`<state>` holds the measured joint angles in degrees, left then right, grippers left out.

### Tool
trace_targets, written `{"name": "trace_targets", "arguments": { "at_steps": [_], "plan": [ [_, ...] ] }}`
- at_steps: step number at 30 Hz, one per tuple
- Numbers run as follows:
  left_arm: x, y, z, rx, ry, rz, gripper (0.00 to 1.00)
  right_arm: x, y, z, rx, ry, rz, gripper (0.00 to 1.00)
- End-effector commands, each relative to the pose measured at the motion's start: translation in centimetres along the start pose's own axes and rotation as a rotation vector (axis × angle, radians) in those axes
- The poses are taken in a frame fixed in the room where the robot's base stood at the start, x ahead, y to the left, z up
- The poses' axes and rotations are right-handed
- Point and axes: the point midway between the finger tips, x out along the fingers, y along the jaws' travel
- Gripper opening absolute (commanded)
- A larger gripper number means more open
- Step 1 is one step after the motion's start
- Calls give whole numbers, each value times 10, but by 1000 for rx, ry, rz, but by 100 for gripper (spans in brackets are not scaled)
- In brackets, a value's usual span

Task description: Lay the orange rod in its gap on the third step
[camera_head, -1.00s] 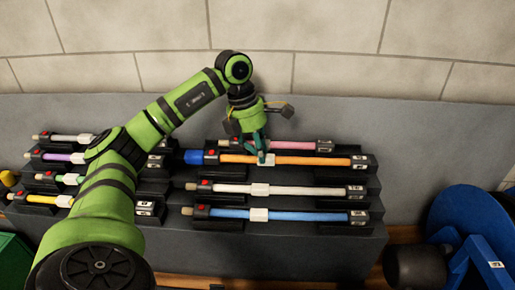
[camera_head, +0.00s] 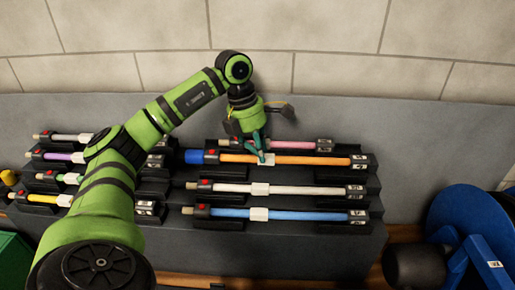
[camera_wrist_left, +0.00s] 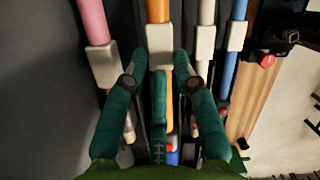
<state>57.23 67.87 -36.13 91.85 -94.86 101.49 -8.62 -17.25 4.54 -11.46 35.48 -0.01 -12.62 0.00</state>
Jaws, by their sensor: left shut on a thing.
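The orange rod (camera_head: 310,160) lies lengthwise along the third step from the front, with a white block (camera_head: 266,159) around its middle part. Its right end is by a black holder (camera_head: 364,162) with a white label. My left gripper (camera_head: 261,149) reaches down from above and is shut on the orange rod at the white block. In the left wrist view its fingers stand on both sides of that block (camera_wrist_left: 160,54). I cannot tell whether the rod rests fully in its holders or sits slightly above them. My right gripper is not in view.
A pink rod (camera_head: 295,144) lies on the step behind. A white rod (camera_head: 300,190) and a blue rod (camera_head: 300,215) lie on the steps in front. A blue reel (camera_head: 470,225) is at the right.

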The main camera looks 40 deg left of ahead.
Motion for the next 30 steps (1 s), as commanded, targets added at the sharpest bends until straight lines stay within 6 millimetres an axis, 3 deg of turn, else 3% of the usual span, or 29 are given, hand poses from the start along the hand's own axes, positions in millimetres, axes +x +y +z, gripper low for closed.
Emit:
{"name": "trace_targets", "arguments": {
  "at_steps": [30],
  "plan": [
    [20,2,-4,0,-1,1,0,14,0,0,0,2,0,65]
  ]
}}
